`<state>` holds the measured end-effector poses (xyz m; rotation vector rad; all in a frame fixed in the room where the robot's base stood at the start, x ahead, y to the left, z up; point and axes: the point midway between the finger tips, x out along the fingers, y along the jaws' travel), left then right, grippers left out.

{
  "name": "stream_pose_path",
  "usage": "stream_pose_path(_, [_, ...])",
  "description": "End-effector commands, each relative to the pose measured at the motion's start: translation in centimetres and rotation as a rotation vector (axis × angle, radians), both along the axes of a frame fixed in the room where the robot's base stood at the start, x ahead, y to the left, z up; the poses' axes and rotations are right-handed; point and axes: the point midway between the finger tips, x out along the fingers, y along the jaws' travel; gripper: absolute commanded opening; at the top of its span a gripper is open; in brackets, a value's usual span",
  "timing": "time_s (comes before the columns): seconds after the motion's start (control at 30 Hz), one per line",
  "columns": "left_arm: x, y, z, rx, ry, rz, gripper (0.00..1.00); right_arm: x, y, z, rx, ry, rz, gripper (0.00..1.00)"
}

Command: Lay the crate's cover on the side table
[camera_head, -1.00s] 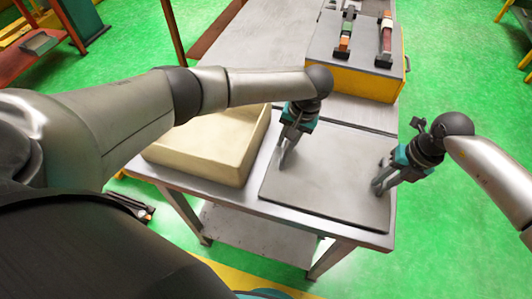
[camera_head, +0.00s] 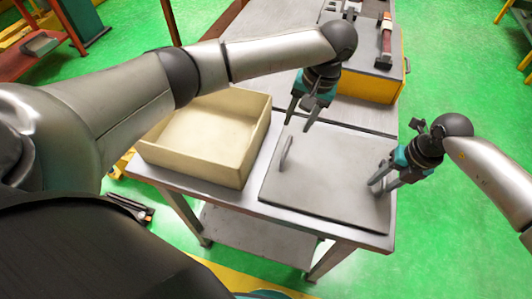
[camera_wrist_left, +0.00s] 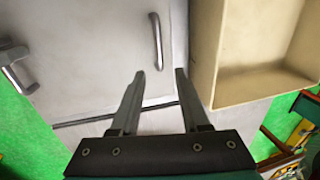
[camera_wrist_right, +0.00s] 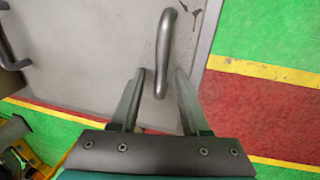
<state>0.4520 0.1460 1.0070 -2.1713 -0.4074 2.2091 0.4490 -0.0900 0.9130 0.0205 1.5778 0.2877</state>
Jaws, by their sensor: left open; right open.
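The crate (camera_head: 205,160) is a beige box, open at the top, on the left of the table. The cover (camera_head: 325,185) is a flat grey plate lying on the table to the right of it. Its left handle (camera_head: 286,154) stands upright and free; it also shows in the left wrist view (camera_wrist_left: 156,40). My left gripper (camera_head: 303,115) is open and empty, above and behind that handle. My right gripper (camera_head: 376,188) is open at the cover's right side. In the right wrist view the right handle (camera_wrist_right: 163,50) reaches between its fingers (camera_wrist_right: 160,72).
The grey tabletop (camera_head: 350,230) leaves a narrow margin around the cover. A yellow case with a grey top (camera_head: 365,85) stands behind, with a red-and-dark part (camera_head: 386,45) on it. Green floor (camera_head: 470,90) lies to the right.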

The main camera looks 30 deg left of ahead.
Motion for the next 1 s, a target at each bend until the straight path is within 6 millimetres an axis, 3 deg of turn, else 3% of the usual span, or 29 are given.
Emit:
stream_pose_path(0.13, [0.1, -0.4, 1.7, 0.0, -0.001, -0.001, 0.46, 0.0, 0.0, 0.0, 0.0, 0.0, 0.0, 0.46])
stream_pose_path(0.33, [0.1, -0.4, 2.2, 0.001, 0.0, -0.001, 0.46, 0.1, -0.3, 1.2, 0.0, -0.002, -0.001, 0.46])
stream_pose_path(0.7, [0.1, -0.4, 2.2, 0.001, 0.0, 0.0, 0.46, 0.4, -1.7, 8.6, 0.001, -0.004, -0.001, 0.46])
stream_pose_path(1.0, [0.1, -0.4, 2.2, 0.001, 0.0, 0.0, 0.46, 0.4, -2.3, 11.7, 0.0, -0.001, 0.0, 0.46])
